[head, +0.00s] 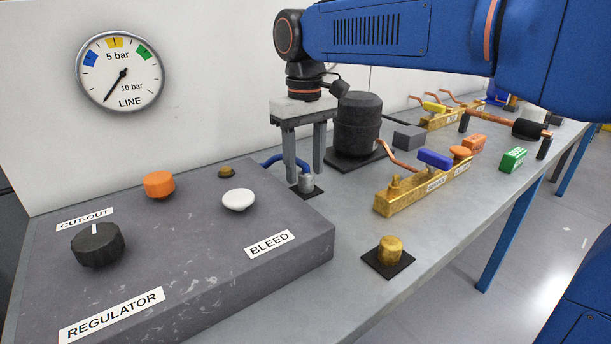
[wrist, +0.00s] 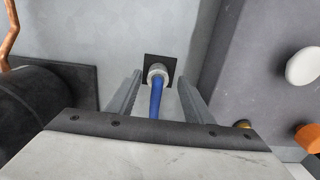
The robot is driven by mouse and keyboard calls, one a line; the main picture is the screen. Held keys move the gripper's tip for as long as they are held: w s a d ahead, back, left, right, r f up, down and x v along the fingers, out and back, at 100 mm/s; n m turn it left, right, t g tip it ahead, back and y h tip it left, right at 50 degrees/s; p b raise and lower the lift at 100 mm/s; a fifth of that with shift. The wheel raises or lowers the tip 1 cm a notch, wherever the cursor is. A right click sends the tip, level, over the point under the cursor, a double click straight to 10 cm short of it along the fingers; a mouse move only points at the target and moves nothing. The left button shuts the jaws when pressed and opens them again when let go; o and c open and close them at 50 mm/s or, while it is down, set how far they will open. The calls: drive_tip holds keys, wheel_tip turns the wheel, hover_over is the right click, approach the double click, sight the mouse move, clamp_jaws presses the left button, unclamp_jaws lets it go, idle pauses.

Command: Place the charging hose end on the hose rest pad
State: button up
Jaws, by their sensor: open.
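The charging hose end (head: 306,183) is a short silver cylinder with a blue hose (head: 272,160) running from it. It stands upright on a small black square pad (head: 313,194) on the bench. The wrist view shows the hose end (wrist: 157,71) on the pad (wrist: 168,60), with the blue hose (wrist: 156,98) running back between the fingers. My gripper (head: 305,166) is open and points down over the hose end. In the wrist view its fingertips (wrist: 158,82) lie on either side of the hose end, with gaps. I cannot tell how far down they reach around it.
The grey control box (head: 270,275) with knobs and buttons stands close at the left. A black compressor (head: 358,125) is behind my gripper. A brass manifold (head: 410,190) and a brass cap on another black pad (head: 404,263) lie to the right. The gauge (head: 119,71) reads low.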

sight(305, 164)
wheel_tip(305, 164, up, 10)
drive_tip(key=shift+f, duration=0.15)
idle(0.4)
